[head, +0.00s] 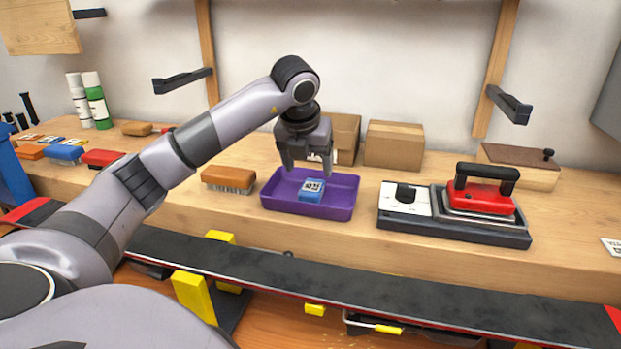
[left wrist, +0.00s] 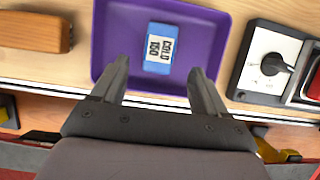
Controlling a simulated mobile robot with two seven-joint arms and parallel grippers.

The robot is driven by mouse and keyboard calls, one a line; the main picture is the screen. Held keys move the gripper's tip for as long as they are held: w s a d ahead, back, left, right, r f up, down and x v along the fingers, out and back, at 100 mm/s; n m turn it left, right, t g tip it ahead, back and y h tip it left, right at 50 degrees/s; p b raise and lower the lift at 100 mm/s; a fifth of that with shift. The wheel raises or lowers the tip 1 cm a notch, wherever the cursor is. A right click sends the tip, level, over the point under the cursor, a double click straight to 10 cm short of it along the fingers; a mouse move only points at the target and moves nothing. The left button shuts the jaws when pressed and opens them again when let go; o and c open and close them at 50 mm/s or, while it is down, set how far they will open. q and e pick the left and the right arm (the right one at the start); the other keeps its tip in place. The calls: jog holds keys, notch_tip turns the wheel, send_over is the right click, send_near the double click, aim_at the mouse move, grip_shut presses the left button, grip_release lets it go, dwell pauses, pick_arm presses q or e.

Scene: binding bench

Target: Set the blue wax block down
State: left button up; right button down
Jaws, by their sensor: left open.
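The blue wax block (head: 311,190) lies in the purple tray (head: 340,204), near the middle of its floor. Its white label shows in both views; in the left wrist view the block (left wrist: 150,66) lies flat, with "COLD" readable on the label. My left gripper (head: 307,172) is open and empty above the tray, just over the block and apart from it. In the left wrist view its two fingers (left wrist: 160,75) stand wide apart, with the block beyond and between them. My right gripper is not in view.
A wooden brush (head: 228,179) sits left of the tray. A red iron (head: 484,192) on its stand with a dial is to the right. Cardboard boxes (head: 394,145) stand behind. A long dark ski or board (head: 350,287) lies along the front. More wax blocks (head: 66,150) lie far left.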

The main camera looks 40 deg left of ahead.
pick_arm(q)
jog(key=v, duration=0.5)
jog(key=shift+s+r, duration=0.1)
dwell(0.5)
